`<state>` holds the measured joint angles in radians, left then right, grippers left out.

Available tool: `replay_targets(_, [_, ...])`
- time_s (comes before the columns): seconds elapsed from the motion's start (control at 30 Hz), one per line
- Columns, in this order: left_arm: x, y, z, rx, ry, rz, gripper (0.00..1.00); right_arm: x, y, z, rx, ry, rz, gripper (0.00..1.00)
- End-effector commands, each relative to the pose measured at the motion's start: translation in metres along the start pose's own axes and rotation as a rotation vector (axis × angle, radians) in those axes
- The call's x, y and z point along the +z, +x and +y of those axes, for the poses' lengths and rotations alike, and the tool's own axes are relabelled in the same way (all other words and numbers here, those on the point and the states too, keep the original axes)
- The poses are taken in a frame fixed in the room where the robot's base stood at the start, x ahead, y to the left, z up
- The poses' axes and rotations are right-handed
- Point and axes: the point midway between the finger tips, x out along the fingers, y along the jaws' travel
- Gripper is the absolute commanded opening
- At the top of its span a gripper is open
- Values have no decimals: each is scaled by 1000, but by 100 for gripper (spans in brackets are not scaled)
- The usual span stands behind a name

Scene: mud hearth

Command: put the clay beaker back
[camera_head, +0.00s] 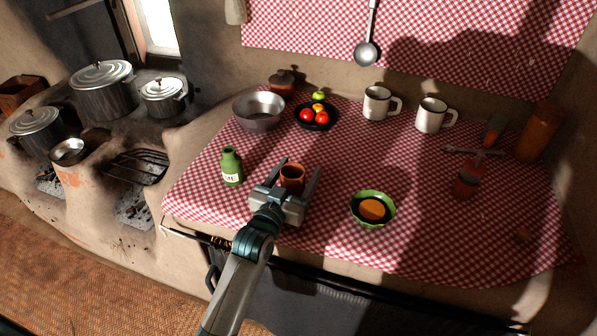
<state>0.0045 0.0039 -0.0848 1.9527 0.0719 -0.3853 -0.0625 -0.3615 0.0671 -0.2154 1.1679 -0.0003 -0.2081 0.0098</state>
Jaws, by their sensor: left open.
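The clay beaker (292,175) is a small orange-brown cup standing upright on the red-and-white checked cloth (335,160) near the front of the counter. My left gripper (300,166) reaches in from the front and is open, with one finger on each side of the beaker. I cannot tell whether either finger touches it. The beaker's lower part is hidden behind the gripper body. My right gripper is not in view.
A green bottle (231,167) stands close left of the gripper, and a green bowl (372,209) with orange contents sits to the right. Behind are a metal bowl (260,112), a dark fruit plate (329,124) and white mugs (376,104).

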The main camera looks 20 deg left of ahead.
Motion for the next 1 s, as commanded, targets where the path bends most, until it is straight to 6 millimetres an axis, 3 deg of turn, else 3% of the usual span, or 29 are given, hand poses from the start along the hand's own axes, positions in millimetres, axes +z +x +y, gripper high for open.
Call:
replay_targets(0.17, [3,-19,0,0,0,-2,64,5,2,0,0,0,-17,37])
replay_targets(0.7, [3,-105,0,0,1,-4,64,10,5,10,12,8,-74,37])
replay_targets(1.0, [1,-118,0,0,0,-2,64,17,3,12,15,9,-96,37])
